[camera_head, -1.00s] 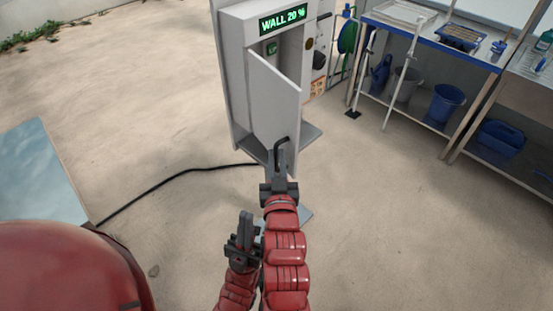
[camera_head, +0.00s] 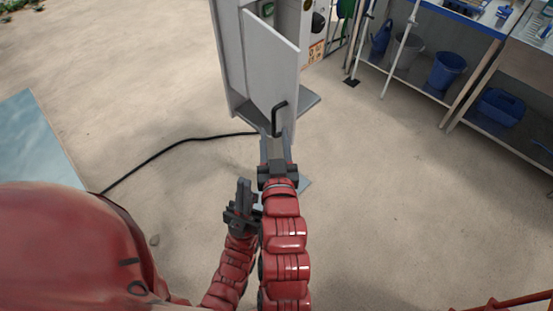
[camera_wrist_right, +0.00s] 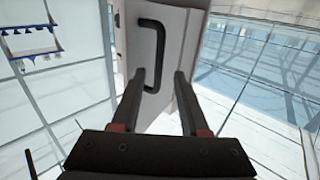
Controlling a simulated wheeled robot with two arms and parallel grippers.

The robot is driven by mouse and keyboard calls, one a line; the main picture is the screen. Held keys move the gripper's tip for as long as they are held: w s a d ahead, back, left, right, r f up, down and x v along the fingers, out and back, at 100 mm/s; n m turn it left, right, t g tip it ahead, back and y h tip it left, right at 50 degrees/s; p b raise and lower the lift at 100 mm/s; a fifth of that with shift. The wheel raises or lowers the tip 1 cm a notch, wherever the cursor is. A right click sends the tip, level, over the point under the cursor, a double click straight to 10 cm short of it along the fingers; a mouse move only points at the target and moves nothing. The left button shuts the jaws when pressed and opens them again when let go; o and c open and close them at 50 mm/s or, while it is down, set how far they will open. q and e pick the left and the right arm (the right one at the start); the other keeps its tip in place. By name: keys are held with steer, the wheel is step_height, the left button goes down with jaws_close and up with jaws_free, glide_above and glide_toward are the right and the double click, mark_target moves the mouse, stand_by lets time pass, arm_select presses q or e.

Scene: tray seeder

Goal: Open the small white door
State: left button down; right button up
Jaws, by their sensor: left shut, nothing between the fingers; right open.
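The small white door (camera_head: 268,65) stands ajar, swung out from the cabinet front, with its black bar handle (camera_head: 279,117) near the lower free edge. My right gripper (camera_head: 276,145) is just below the handle. In the right wrist view, the right gripper (camera_wrist_right: 159,75) is open, pointing at the door (camera_wrist_right: 172,60). The handle (camera_wrist_right: 151,52) shows ahead, its lower end near the left fingertip; I cannot tell whether they touch. My left gripper (camera_head: 244,190) is shut and empty, lower and just left of the right wrist, away from the door.
A black cable (camera_head: 165,151) runs over the floor to the left. A metal shelf with a blue bucket (camera_head: 447,70) stands at right. The floor between is clear.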

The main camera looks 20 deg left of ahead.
steer(key=p+v, duration=0.5)
steer(key=v, duration=0.2)
steer(key=shift+s, duration=0.3)
steer(key=shift+d+r, duration=0.1)
